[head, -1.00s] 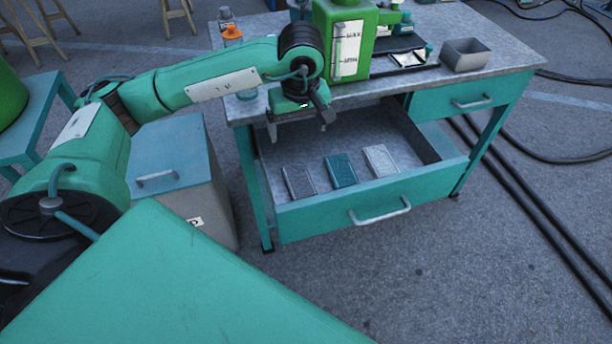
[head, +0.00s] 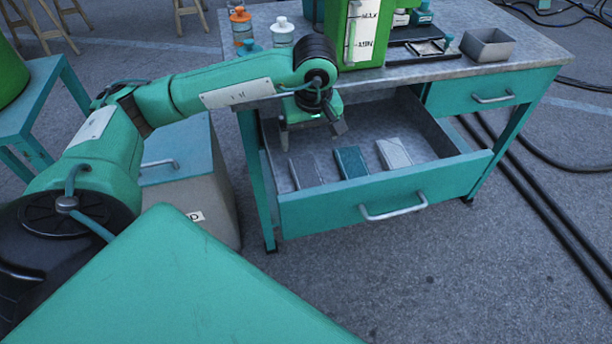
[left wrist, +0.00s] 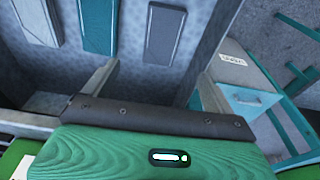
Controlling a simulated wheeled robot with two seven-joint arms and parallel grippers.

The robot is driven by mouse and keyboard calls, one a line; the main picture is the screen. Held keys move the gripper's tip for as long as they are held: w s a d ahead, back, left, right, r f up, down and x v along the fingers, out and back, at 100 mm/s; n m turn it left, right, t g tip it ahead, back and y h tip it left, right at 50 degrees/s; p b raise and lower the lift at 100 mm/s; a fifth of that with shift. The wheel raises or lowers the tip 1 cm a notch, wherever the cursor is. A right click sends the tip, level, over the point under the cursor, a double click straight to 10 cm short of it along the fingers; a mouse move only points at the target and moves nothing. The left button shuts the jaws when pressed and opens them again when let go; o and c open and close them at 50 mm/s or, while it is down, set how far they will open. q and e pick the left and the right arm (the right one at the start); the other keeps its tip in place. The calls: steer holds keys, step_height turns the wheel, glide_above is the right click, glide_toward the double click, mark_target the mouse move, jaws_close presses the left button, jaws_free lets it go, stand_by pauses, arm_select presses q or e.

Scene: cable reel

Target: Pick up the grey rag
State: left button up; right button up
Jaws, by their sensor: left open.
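The grey rag (head: 304,174) lies flat in the open drawer (head: 392,201), leftmost of three folded cloths in the head view. In the left wrist view the grey rag (left wrist: 164,32) is a long dark grey rectangle at the top, beyond the fingertips. My left gripper (head: 312,141) points down over the drawer's left part, above and behind the rag, apart from it. Its fingers are open and empty in the left wrist view (left wrist: 158,75). My right gripper is not in view.
A teal cloth (head: 350,162) and a whitish cloth (head: 394,153) lie to the right of the rag. The drawer walls surround them. The worktop (head: 420,70) above holds bottles, a green container (head: 366,30) and a grey bin (head: 487,46). A lidded box (head: 190,185) stands left.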

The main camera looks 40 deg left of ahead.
arm_select(q)
glide_above(306, 172)
steer(key=f, duration=0.7)
steer(key=shift+s+d+f, duration=0.1)
steer(key=shift+d+f, duration=0.25)
steer(key=f, duration=0.5)
steer(key=shift+a+f+b, duration=0.15)
steer(key=shift+a+b, duration=0.1)
steer(key=shift+b, duration=0.15)
steer(key=c, duration=1.1)
steer(key=shift+r, duration=0.2)
